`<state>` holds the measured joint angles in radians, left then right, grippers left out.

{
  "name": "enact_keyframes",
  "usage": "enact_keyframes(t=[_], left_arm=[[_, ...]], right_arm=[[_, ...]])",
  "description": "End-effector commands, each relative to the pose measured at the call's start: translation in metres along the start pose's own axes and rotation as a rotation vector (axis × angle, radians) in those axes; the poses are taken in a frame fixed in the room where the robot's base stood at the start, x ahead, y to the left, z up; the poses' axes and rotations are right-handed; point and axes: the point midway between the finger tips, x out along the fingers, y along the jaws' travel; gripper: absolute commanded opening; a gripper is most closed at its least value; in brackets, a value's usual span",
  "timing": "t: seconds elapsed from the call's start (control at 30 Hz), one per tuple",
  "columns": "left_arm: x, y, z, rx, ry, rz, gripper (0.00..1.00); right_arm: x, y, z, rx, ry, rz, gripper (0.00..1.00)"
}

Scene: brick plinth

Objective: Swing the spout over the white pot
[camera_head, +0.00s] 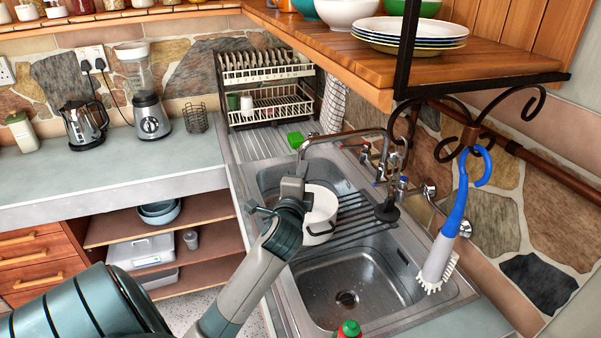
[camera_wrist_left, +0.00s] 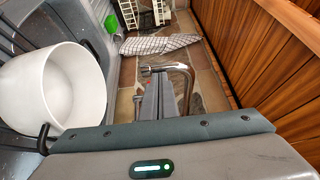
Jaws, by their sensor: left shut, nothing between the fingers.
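The chrome spout (camera_head: 342,136) reaches left from the tap at the wall, and its bent end shows beyond the white pot (camera_head: 318,222). The pot stands in the far basin, partly hidden by my left gripper (camera_head: 298,172). That gripper is shut and empty, close to the spout's outer end. In the left wrist view, the shut fingers (camera_wrist_left: 155,78) lie alongside the curved spout (camera_wrist_left: 184,68); I cannot tell whether they touch. The pot (camera_wrist_left: 88,85) is to the left of the fingers there. My right gripper is not in view.
A near basin (camera_head: 350,285) is empty. A dish rack (camera_head: 268,85) and green sponge (camera_head: 295,139) are beyond the sink. A blue-handled brush (camera_head: 455,215) hangs at right from a bracket under the wooden shelf (camera_head: 480,65). The left counter (camera_head: 110,165) has free room.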

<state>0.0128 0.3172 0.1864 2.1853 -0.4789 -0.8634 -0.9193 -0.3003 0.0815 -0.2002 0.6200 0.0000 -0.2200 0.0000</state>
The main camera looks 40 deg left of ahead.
Motion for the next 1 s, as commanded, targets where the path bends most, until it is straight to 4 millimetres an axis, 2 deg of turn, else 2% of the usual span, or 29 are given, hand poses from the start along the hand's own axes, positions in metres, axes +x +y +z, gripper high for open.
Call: enact_keyframes(t=[0.27,0.47,0.67,0.8,0.87,1.0], left_arm=[[-0.018,0.003,0.0,-0.001,0.001,0.001,0.0],[-0.05,0.004,-0.001,-0.001,0.002,0.0,0.0],[-0.09,0.004,0.0,-0.002,0.001,0.001,0.0],[-0.119,0.001,0.0,-0.002,0.001,0.003,0.0],[-0.125,-0.004,0.0,0.0,-0.001,0.006,0.0],[-0.141,-0.004,0.001,-0.001,-0.001,0.006,0.0]], right_arm=[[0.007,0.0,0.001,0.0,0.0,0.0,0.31],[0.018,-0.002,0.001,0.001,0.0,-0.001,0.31],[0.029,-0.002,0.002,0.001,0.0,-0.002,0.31],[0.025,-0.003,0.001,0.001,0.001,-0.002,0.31],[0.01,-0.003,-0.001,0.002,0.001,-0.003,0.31],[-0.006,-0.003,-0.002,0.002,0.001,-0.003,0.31]])
